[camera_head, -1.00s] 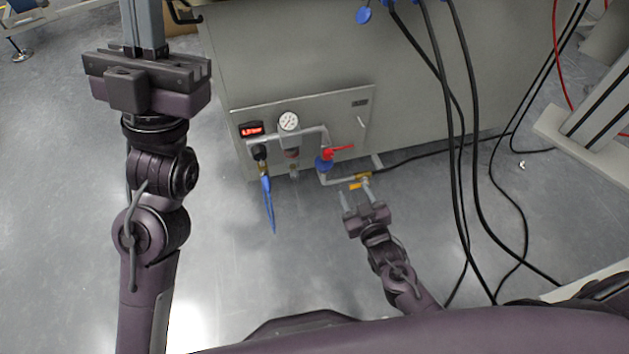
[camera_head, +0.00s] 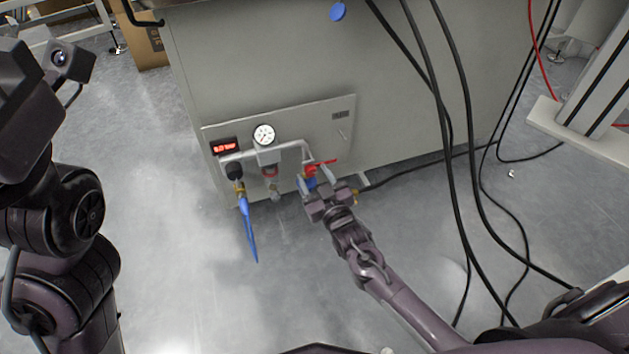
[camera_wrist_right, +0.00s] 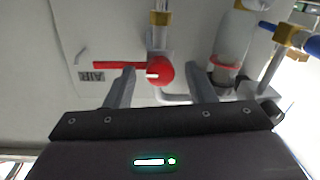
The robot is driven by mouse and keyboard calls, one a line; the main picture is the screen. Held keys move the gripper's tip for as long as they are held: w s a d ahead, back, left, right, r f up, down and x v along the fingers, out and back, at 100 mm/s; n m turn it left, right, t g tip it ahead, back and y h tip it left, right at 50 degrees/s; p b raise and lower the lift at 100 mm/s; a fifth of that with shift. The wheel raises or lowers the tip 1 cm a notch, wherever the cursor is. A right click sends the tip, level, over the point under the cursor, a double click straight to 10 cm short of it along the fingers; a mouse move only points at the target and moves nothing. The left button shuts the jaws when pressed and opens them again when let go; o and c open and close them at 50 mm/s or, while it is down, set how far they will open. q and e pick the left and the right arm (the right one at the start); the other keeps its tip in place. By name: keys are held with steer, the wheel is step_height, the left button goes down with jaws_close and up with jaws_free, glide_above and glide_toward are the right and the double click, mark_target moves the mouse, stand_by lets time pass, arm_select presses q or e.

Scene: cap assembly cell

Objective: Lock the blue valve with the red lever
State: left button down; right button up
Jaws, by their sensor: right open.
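In the right wrist view, the red hub of the lever (camera_wrist_right: 160,72) shows between my two fingertips (camera_wrist_right: 161,68), and the lever's arm extends left past one finger. I cannot tell whether the fingers touch it. My left arm is at the left edge; its fingers are not visible.
The panel (camera_head: 325,125) carries a round gauge (camera_head: 264,135), a red digital display (camera_head: 225,146) and a blue hose (camera_head: 248,230) hanging at left. Black cables (camera_head: 440,150) hang to the right of my right arm. The floor before the panel is clear.

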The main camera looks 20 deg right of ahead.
steer(key=shift+c, duration=0.4)
jaws_close()
